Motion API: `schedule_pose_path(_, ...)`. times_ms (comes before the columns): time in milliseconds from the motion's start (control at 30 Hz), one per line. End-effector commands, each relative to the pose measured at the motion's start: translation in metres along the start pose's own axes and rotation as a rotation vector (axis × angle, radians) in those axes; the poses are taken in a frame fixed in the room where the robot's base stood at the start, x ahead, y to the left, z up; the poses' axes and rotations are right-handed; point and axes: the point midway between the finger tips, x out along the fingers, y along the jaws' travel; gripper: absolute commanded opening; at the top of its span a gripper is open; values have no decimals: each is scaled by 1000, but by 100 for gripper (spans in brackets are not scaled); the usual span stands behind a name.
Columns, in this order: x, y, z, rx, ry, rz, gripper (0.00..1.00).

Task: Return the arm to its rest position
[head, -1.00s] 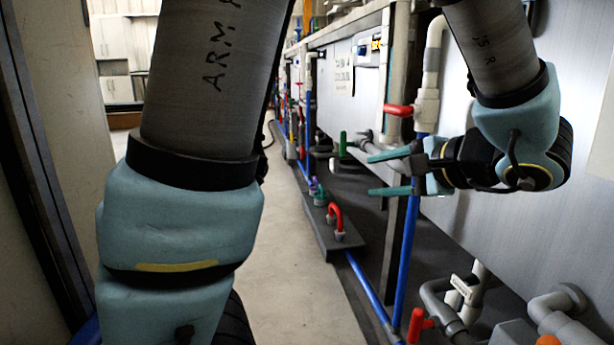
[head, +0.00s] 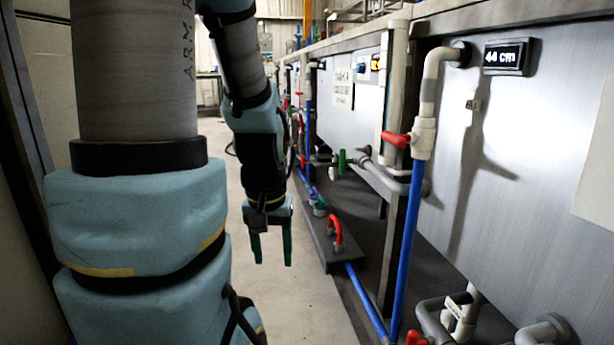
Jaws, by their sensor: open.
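My gripper (head: 272,252) hangs at the end of my arm in the head view, left of centre, over the aisle floor. Its two green fingers point down and stand apart, with nothing between them. The arm is folded, with its large grey and teal links filling the left side and the forearm hanging down behind them. The gripper is apart from the tanks and pipes on the right.
A metal tank (head: 540,180) with a "44 cm" display (head: 507,57) stands on the right. A red-handled valve (head: 397,139), a blue pipe (head: 408,250) and a red looped handle (head: 335,232) line the aisle. The concrete floor (head: 300,310) is clear.

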Motion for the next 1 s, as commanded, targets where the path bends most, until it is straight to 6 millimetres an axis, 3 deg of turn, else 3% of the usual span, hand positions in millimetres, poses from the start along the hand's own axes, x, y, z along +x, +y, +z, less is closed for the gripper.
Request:
schedule_pose_path(433,-89,-1,-12,-8,4,2,57)
schedule_pose_path(1000,-265,-1,-37,-7,3,2,57)
